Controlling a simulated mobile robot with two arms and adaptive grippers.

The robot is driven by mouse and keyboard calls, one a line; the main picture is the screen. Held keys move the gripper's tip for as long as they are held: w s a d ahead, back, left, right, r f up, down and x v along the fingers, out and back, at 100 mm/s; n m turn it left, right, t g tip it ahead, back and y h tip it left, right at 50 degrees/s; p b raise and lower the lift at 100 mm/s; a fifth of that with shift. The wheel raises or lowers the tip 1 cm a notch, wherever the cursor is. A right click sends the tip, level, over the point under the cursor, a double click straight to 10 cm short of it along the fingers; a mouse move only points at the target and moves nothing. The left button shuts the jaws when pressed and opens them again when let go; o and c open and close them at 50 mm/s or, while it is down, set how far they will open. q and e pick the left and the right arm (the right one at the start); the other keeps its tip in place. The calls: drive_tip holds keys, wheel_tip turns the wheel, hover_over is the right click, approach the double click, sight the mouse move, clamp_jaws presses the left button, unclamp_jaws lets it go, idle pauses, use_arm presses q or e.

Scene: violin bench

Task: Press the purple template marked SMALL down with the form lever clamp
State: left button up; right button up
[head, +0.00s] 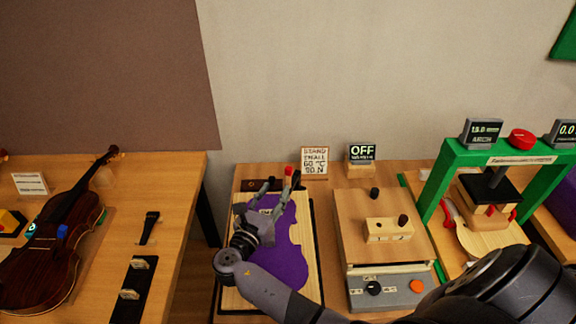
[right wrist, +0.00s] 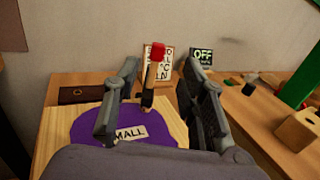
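The purple template (head: 288,245) lies flat on a pale wooden board (head: 310,285). Its label, partly covered and ending in "MALL", shows in the right wrist view on the template (right wrist: 88,127). The form lever clamp (head: 289,171) has a red knob and stands at the board's far end. In the right wrist view, the lever clamp (right wrist: 158,50) stands upright with its red knob beyond and between my fingers. My right gripper (head: 284,184) is open and empty above the template, its fingers pointing at the lever. Contact with the lever cannot be told. My left gripper is not in view.
A sign card (head: 314,160) and an OFF display (head: 362,154) stand behind the board. To the right are a wooden fixture (head: 350,210) and a green press frame (head: 437,190). A violin (head: 55,235) lies on the left bench, across a gap.

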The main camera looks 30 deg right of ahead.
sight(287, 171)
drive_tip(key=p+x, duration=0.1)
drive_tip(key=x, duration=0.6)
drive_tip(key=shift+w+d+r, duration=0.1)
drive_tip(key=shift+w+d, duration=0.15)
drive_tip(key=shift+x, duration=1.1)
drive_tip(key=shift+w+d+p, duration=0.3)
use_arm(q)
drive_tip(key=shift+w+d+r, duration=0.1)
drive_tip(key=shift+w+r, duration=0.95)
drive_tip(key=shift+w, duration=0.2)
use_arm(e)
drive_tip(key=shift+c, duration=0.5)
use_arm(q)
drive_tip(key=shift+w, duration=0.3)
use_arm(e)
clamp_jaws()
